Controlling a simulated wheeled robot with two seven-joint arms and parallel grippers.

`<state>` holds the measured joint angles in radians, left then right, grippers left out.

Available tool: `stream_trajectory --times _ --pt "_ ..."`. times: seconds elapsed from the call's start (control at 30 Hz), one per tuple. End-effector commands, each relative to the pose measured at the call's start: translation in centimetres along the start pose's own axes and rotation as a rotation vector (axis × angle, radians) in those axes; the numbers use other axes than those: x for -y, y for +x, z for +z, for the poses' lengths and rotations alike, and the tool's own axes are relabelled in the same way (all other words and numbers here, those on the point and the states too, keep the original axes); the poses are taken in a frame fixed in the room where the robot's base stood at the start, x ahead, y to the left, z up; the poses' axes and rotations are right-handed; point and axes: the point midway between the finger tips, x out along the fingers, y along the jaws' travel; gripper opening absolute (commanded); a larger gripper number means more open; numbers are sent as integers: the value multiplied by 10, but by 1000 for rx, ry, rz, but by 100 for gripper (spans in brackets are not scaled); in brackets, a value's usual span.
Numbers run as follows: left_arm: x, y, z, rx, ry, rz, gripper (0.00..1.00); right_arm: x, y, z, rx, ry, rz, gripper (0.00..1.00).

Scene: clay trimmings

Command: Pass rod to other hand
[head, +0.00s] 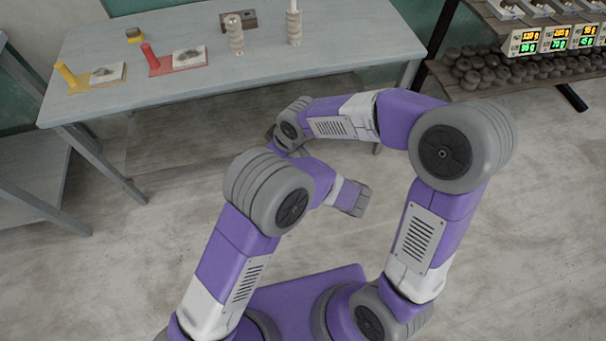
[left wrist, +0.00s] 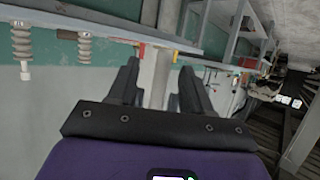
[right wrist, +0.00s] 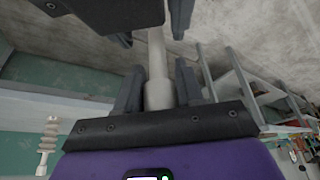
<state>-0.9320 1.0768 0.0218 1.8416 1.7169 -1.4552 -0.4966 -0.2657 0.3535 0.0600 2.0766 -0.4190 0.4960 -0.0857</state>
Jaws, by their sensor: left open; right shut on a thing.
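The pale rod (right wrist: 157,55) stands between the fingers of my right gripper (right wrist: 158,68) in the right wrist view, with a thicker part low between them. The right gripper is shut on that part. My left gripper shows in the left wrist view (left wrist: 158,70) with its fingers apart. Its dark palm and fingers also show at the top of the right wrist view, close to the rod's far part. The rod's far end is hidden there. A pale upright strip lies between the left fingers; I cannot tell if they touch the rod. The head view hides the rod behind my arms.
A rack with dark lumps (head: 490,75) and price displays stands at right. The floor around my arms is clear.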

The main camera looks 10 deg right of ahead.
Motion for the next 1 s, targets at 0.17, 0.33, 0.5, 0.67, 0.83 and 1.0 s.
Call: stream_trajectory --times 0.17,0.33,0.5,0.67,0.83,1.0 --pt "0 22 0 0 0 -2 50 0 0 0 0 0 0 3" --pt "0 29 0 -1 0 0 50 0 0 0 -1 0 0 3" --pt "0 30 0 0 0 1 50 0 0 0 -1 0 0 3" --pt "0 30 0 0 0 1 37 0 0 0 -1 0 0 3" --pt "0 30 0 0 0 1 11 0 0 0 0 0 0 3" --pt "-1 30 0 0 -1 3 0 1 0 0 0 -1 -2 45"
